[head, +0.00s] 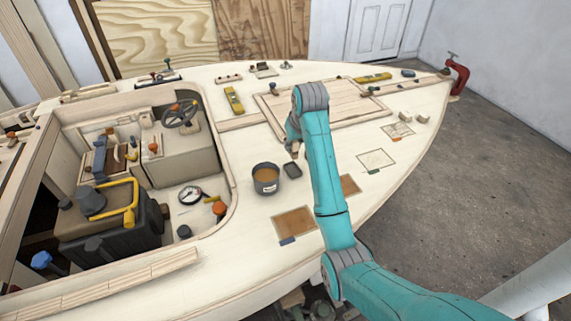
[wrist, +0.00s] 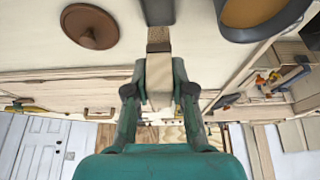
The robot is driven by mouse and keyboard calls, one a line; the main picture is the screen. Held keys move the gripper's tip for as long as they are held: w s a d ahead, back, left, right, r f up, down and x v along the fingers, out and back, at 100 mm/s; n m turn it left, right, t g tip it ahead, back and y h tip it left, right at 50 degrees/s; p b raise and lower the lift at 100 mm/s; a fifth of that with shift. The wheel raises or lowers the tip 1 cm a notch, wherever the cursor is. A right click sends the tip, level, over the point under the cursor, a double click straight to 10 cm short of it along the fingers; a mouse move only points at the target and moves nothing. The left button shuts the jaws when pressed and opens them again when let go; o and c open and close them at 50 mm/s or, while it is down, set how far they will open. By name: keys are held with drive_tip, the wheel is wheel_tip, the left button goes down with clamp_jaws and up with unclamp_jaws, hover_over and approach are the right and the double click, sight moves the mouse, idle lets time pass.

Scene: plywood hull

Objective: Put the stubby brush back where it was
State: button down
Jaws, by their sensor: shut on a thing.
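My gripper (wrist: 160,80) is shut on the stubby brush (wrist: 159,68), a pale block-like handle with a brown end (wrist: 158,35) pointing away from the fingers. In the head view my gripper (head: 293,146) is low over the deck, and the brush is a small brown bit below it. The brush's brown end lies close to a dark grey shallow tray (wrist: 157,10), also in the head view (head: 292,171); I cannot tell whether they touch. A grey pot (head: 265,184) with tan contents stands left of the tray.
A brown knobbed disc (wrist: 90,25) lies on the deck, opposite the pot. Brown patches (head: 296,222) and outlined squares (head: 376,160) mark the deck. A hatch panel (head: 350,108) lies behind my gripper. The cockpit opening (head: 228,165) is left of the pot.

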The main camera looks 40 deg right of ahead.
drive_tip(key=shift+f, duration=3.45)
drive_tip(key=c, duration=1)
unclamp_jaws()
drive_tip(key=shift+f, duration=0.15)
